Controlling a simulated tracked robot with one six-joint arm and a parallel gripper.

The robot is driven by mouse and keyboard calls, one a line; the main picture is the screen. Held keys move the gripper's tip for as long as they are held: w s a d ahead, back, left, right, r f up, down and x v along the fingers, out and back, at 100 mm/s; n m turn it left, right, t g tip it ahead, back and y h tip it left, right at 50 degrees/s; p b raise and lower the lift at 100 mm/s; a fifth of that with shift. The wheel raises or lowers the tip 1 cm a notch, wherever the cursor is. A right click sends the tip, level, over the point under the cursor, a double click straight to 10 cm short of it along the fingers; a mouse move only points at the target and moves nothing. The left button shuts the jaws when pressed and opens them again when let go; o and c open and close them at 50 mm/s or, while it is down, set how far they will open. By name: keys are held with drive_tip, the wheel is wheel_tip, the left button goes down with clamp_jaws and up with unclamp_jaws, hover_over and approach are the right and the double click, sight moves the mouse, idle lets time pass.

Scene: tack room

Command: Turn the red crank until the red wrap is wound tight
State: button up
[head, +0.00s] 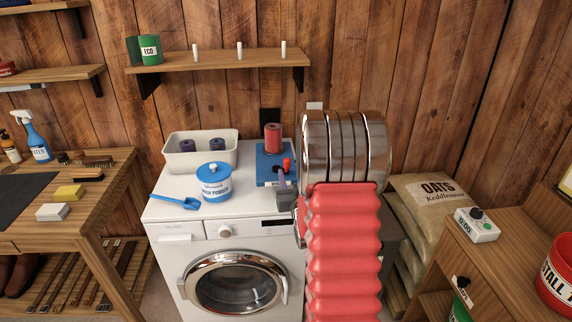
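The red wrap (273,138) is a roll standing upright on a blue winder base (265,172) on top of the white washing machine. The red crank (286,164) shows as a small red knob at the right of the base, in front of the roll. My gripper (283,185) is a grey shape at the front right of the base, just below the crank knob. My own arm, with red bellows and steel rings, hides much of it. Whether the fingers touch or hold the crank cannot be told. The wrap's loose end is not clearly visible.
On the washing machine (200,229) stand a white bin (178,160) with two dark rolls, a blue-lidded powder tub (214,184) and a blue scoop (180,202). A shelf (220,62) hangs above. Oats sacks (428,200) stand right. A workbench (112,170) is left.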

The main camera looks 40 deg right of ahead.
sight(287, 165)
drive_tip(key=x, duration=0.7)
drive_tip(key=shift+w+d, duration=0.15)
drive_tip(key=shift+w, duration=0.15)
drive_tip(key=shift+c, duration=0.6)
clamp_jaws()
